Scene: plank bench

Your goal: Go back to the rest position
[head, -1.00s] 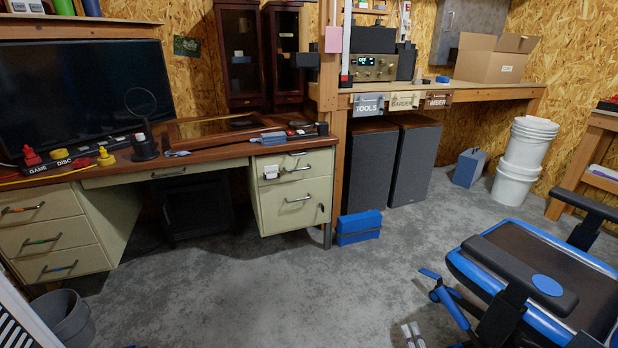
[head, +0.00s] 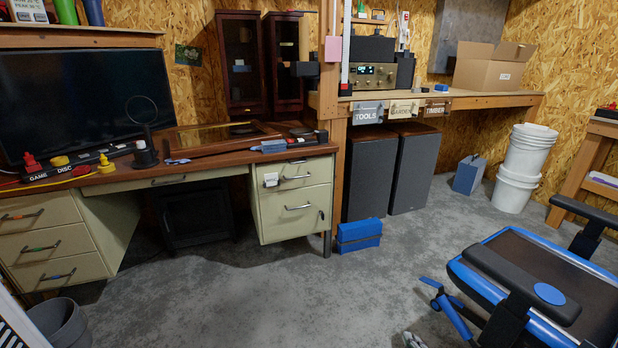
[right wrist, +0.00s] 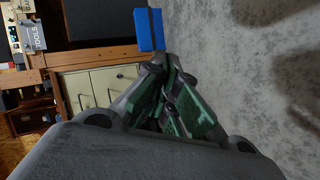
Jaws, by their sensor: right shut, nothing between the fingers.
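My right gripper (head: 412,340) shows only as its tips at the bottom edge of the head view, low over the grey floor and left of the blue-and-black chair. In the right wrist view the gripper (right wrist: 166,66) has its dark and green fingers together, with nothing between them. It is clear of the furniture, and the blue box and the cream drawers show beyond it. My left gripper is in neither view.
A desk (head: 165,180) with cream drawers stands at left, a wooden bench (head: 440,97) behind. A blue box (head: 358,235) lies on the floor by the desk. The chair (head: 545,275) fills the lower right. Open floor (head: 250,295) lies between.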

